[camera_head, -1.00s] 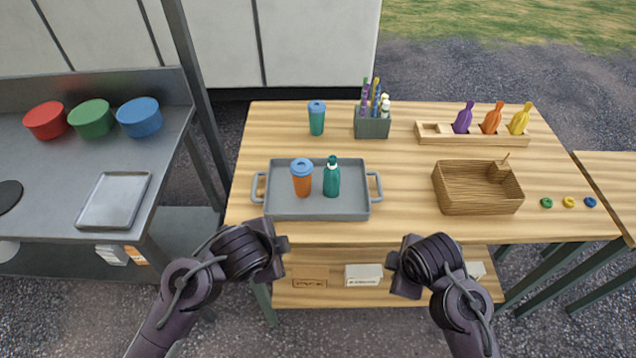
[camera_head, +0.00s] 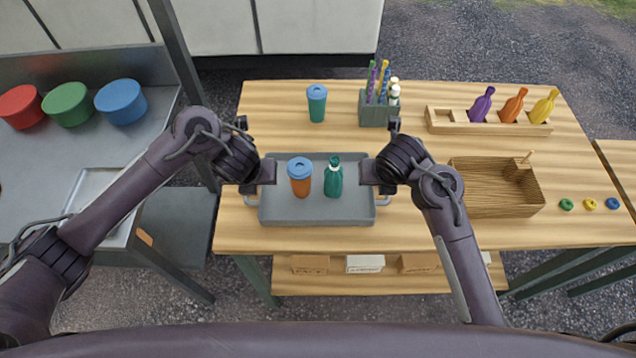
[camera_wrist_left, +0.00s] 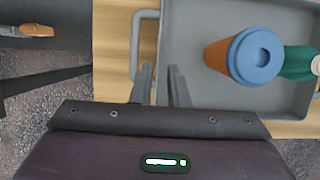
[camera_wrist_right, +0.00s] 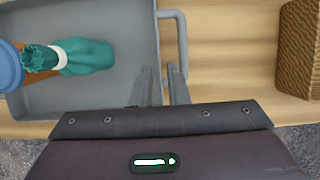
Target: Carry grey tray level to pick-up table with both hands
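The grey tray (camera_head: 300,215) lies flat on the wooden table. An orange cup with a blue lid (camera_head: 300,182) and a teal bottle with a white neck (camera_head: 333,180) stand upright on it. My left gripper (camera_head: 266,172) is at the tray's left side. My right gripper (camera_head: 370,173) is at the tray's right side. In the right wrist view its fingers (camera_wrist_right: 162,85) are apart beside the right handle (camera_wrist_right: 183,45). I cannot tell their height above the handles.
A teal cup (camera_head: 316,104), a straw holder (camera_head: 379,112) and a bottle rack (camera_head: 445,126) stand behind the tray. A wicker basket (camera_head: 493,207) is to its right. Another wooden table (camera_head: 622,160) is at the right edge. A metal counter (camera_head: 45,165) is at left.

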